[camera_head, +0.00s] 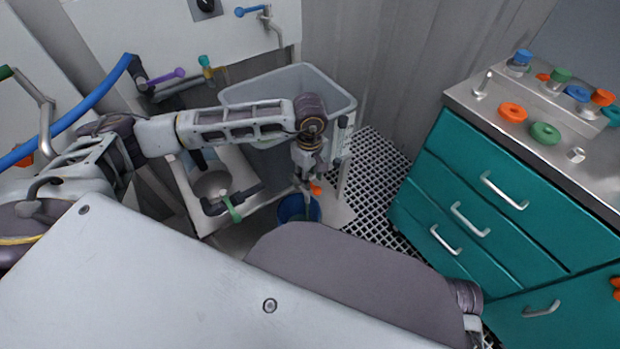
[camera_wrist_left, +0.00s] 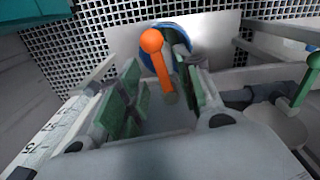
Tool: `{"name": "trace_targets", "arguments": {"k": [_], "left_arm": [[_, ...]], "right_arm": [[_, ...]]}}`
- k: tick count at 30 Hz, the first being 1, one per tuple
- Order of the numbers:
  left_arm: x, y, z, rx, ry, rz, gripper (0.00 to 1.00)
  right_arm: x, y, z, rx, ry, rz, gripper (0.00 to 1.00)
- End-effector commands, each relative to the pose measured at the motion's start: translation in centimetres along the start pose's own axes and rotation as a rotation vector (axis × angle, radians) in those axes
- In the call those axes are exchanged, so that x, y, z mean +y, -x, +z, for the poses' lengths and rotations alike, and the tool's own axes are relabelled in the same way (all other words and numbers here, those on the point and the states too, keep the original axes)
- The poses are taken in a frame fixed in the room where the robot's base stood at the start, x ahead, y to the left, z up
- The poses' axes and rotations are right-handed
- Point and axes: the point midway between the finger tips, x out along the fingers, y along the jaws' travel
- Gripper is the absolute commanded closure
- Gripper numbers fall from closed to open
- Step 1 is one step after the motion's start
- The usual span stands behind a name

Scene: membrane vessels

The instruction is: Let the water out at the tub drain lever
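The grey tub (camera_head: 335,92) stands on a frame against the back wall. An orange lever (camera_head: 316,189) is low at the tub's front right; it also shows in the left wrist view (camera_wrist_left: 154,48) with a round knob end. My left gripper (camera_head: 306,184) points down at the lever. In the left wrist view its green-padded fingers (camera_wrist_left: 160,92) are apart, with the lever seen between them. Whether a finger touches the lever cannot be told. A blue bucket (camera_head: 287,210) stands below, also partly seen in the left wrist view (camera_wrist_left: 180,32). My right gripper is not in view.
A green-handled lever (camera_head: 232,210) sits left of the bucket. Purple (camera_head: 178,73) and teal (camera_head: 204,62) handles are on pipes at left. A teal drawer cabinet (camera_head: 470,180) stands right, with coloured knobs on top. Perforated floor (camera_head: 372,190) lies between it and the tub.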

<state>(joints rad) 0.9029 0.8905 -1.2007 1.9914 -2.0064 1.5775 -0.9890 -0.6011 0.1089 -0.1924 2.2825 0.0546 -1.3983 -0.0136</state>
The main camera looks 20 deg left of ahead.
Motion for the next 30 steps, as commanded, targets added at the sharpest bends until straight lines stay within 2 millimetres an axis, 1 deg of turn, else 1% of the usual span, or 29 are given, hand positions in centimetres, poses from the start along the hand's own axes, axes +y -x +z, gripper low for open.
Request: {"name": "trace_targets", "arguments": {"k": [3, 15, 21, 30], "left_arm": [[0.1, 1.8, 0.1, 0.0, -0.002, 0.004, 0.65], [0.1, 7.5, 0.2, -0.002, -0.003, 0.004, 0.65], [0.1, 9.2, 0.3, -0.004, -0.005, 0.003, 0.65], [0.1, 9.6, 0.3, -0.003, -0.005, 0.002, 0.65]], "right_arm": [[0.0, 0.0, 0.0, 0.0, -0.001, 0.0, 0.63], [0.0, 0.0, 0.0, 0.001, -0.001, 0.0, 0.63], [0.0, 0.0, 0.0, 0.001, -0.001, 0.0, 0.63], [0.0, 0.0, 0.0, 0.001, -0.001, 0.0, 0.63]]}}
